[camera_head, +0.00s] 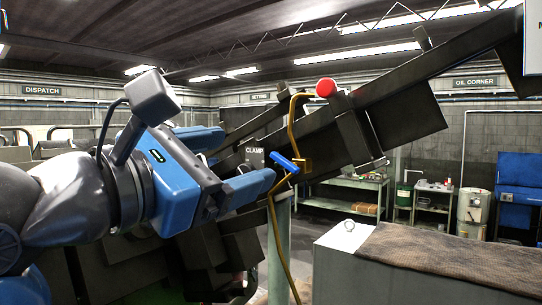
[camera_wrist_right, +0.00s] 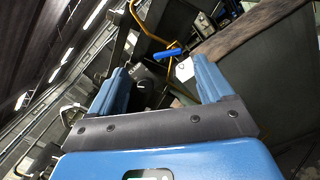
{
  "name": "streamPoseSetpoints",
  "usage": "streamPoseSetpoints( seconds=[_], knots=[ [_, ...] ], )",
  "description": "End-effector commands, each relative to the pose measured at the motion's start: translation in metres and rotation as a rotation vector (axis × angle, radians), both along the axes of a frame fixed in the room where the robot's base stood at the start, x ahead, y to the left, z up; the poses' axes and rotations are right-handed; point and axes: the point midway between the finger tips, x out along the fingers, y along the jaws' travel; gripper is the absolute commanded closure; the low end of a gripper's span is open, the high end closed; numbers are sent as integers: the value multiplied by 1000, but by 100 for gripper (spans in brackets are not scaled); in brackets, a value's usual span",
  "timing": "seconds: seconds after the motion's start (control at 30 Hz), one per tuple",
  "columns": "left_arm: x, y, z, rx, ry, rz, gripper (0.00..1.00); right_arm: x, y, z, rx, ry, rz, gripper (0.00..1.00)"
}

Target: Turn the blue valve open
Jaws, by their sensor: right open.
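The blue valve handle (camera_head: 285,162) is a short bar, tilted down to the right, on a thin yellow pipe (camera_head: 277,225) with a brass fitting. It also shows in the right wrist view (camera_wrist_right: 166,54), beyond the fingertips and nearer the right-hand finger. My right gripper (camera_head: 248,157) reaches in from the left of the head view, with its blue fingers spread apart and nothing between them. Its lower fingertip appears just left of the handle. In the wrist view the open fingers (camera_wrist_right: 160,65) point toward the handle, with a gap visible. My left gripper is not in view.
A red round knob (camera_head: 325,88) sits near the pipe's top, by a dark slanted machine beam (camera_head: 440,58). A pale grey box (camera_head: 345,262) with a brown mat (camera_head: 450,252) stands at lower right. A green post (camera_head: 281,250) stands below the valve. Shelves stand behind.

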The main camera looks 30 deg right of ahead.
Motion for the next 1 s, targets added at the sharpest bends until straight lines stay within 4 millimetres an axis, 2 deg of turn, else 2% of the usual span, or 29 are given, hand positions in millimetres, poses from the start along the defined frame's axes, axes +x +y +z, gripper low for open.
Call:
streamPoseSetpoints(
  seconds=[0.2, 0.37, 0.8, 1.0],
  knots=[
    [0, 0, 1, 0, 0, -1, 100, -3, -4, -16, 51, 73, -15, 19],
    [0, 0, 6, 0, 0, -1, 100, 1, -12, -16, 52, 89, -16, 19],
    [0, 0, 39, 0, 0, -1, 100, 26, -74, -14, 51, 88, -18, 19],
    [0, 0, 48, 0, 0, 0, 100, 35, -93, -15, 49, 88, -17, 19]
  ],
)
